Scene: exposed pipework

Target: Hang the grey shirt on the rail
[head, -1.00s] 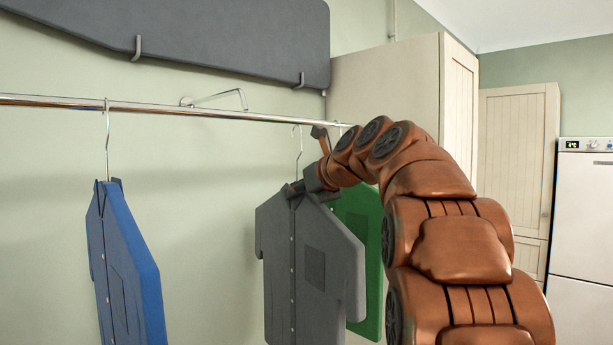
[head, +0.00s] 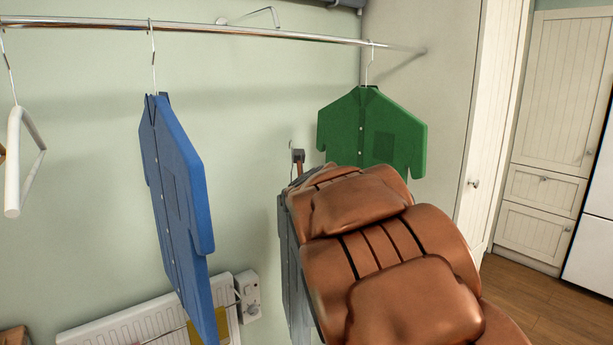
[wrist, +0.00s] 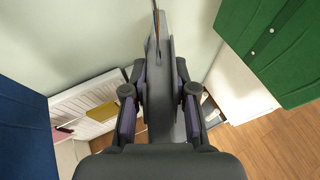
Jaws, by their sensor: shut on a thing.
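The chrome rail (head: 200,27) runs across the top of the head view. The grey shirt (head: 288,265) is mostly hidden behind my arm there, with its hanger hook (head: 291,150) well below the rail and apart from it. In the wrist view my gripper (wrist: 160,95) is shut on the grey shirt (wrist: 165,80), which is seen edge-on between the fingers. My gripper is hidden by my arm in the head view.
A blue shirt (head: 175,190) hangs left on the rail and a green shirt (head: 375,135) hangs right, with open rail between them. A white hanger (head: 14,160) is at far left. A radiator (head: 95,328) is below; a tall cabinet (head: 425,110) stands right.

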